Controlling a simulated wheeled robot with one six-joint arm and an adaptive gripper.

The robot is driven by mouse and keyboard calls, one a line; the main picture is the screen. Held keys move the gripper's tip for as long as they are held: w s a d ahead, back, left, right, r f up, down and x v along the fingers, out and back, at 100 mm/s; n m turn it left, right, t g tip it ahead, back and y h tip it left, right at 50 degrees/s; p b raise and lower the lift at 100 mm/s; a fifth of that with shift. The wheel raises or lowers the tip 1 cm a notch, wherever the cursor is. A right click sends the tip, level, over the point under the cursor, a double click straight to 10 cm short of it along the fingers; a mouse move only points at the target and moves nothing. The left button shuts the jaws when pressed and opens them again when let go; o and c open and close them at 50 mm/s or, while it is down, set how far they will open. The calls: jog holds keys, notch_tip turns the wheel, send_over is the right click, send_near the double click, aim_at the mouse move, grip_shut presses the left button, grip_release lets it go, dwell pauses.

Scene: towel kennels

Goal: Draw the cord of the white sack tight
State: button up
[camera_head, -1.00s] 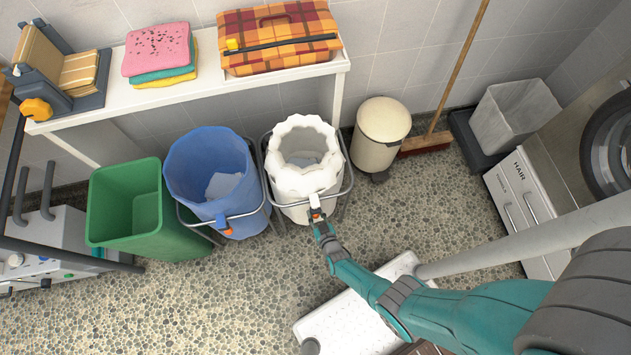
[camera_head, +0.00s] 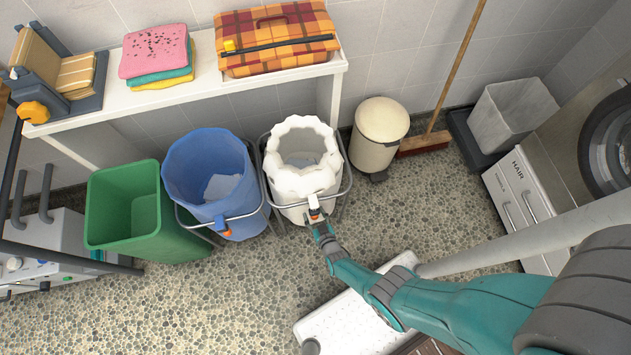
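The white sack (camera_head: 304,183) hangs in a grey metal frame on the floor, its scalloped mouth wide open with some pale grey contents inside. A white toggle with an orange part (camera_head: 314,208) sits at the front of its rim. My gripper (camera_head: 315,217) is at this toggle, at the near side of the sack. The fingers are small and partly hidden here, so I cannot tell whether they are closed on it.
A blue sack (camera_head: 205,175) in a similar frame stands close on the left, with a green bin (camera_head: 133,215) beyond it. A cream pedal bin (camera_head: 377,135) stands close on the right. A shelf (camera_head: 130,105) runs behind. A white step (camera_head: 350,320) lies under my arm.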

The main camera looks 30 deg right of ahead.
jog(key=shift+s, duration=0.1)
jog(key=v, duration=1.1)
jog(key=shift+s+r, duration=0.25)
jog(key=shift+s, duration=0.05)
jog(key=shift+c, duration=0.3)
